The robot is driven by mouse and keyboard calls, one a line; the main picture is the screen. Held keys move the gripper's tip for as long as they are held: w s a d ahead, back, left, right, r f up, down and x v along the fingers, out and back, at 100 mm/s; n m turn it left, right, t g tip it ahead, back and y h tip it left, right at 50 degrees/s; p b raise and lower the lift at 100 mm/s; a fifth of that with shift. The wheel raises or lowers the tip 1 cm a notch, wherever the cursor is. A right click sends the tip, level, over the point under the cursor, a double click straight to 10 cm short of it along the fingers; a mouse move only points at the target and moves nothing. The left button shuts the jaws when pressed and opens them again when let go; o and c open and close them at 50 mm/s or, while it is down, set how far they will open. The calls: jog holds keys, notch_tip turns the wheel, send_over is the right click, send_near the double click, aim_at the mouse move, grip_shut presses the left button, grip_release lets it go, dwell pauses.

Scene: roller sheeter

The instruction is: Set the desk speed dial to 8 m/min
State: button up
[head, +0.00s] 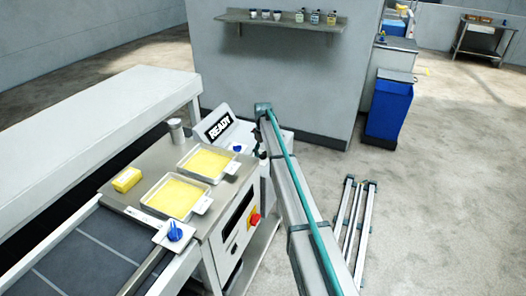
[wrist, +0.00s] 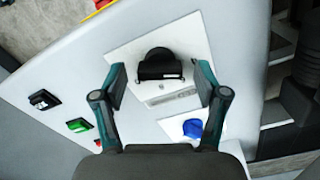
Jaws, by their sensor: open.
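In the wrist view a black dial (wrist: 160,64) sits on a white plate (wrist: 130,60) on the pale desk panel. My gripper (wrist: 162,82) is open, with one finger on each side of the dial in the picture. I cannot tell how far above the panel the fingertips are or whether they touch the dial. The dial's scale and setting are too small to read. A blue knob (wrist: 192,128) on another white plate is at lower right. In the head view the desk with the READY display (head: 218,126) is partly hidden by my arm.
Black (wrist: 44,100) and green (wrist: 77,126) switches are at left on the panel. A red button (wrist: 104,3) is at the top edge. In the head view, two trays of yellow material (head: 176,197) and another blue knob (head: 175,231) are beside the belt.

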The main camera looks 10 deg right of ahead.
jog(key=c, duration=1.2)
jog(key=shift+o, duration=0.2)
